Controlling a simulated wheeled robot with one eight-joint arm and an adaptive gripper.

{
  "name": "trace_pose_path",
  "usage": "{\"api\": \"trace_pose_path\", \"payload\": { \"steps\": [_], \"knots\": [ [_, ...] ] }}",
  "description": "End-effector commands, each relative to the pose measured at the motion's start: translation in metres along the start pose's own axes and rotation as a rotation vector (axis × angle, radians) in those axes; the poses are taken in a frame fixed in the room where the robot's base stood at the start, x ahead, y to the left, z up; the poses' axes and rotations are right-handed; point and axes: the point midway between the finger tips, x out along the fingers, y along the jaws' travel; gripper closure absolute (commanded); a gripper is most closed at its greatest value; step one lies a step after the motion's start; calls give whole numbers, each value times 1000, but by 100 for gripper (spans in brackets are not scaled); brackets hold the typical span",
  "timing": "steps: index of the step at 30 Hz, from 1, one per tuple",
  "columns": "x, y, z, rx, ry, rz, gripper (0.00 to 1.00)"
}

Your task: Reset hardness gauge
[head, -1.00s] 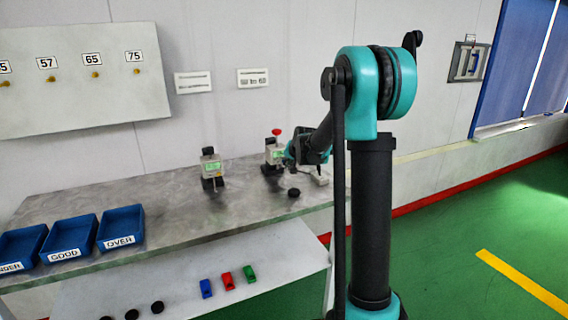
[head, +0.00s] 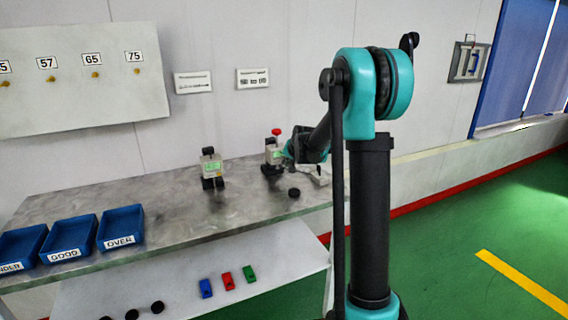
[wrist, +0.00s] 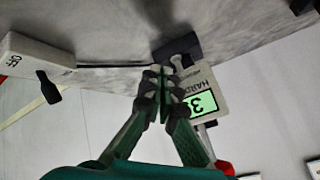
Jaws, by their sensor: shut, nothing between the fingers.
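The hardness gauge is a pale upright device with a green display and a red top knob. It stands at the back of the bench in the head view (head: 272,153). In the wrist view it appears upside down, with the hardness gauge's lettering and lit display (wrist: 204,100) showing a digit like 3. My gripper (wrist: 164,72) is shut and empty, its fingertips close beside the gauge and overlapping it in the picture. Whether they touch it I cannot tell. My arm partly covers this spot in the head view.
A second gauge device (head: 211,166) stands to the left on the bench. A black puck (head: 294,193) lies in front. Blue trays (head: 122,227) sit at the left. A white box (wrist: 30,55) is beside my gripper. A lower shelf holds small coloured blocks.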

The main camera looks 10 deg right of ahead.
Motion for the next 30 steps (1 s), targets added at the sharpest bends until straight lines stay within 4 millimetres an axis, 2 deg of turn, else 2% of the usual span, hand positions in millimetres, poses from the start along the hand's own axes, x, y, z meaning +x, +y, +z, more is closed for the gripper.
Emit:
{"api": "trace_pose_path", "payload": {
  "steps": [30],
  "knots": [
    [5, -4, -4, 0, 0, 0, 100]
  ]
}}
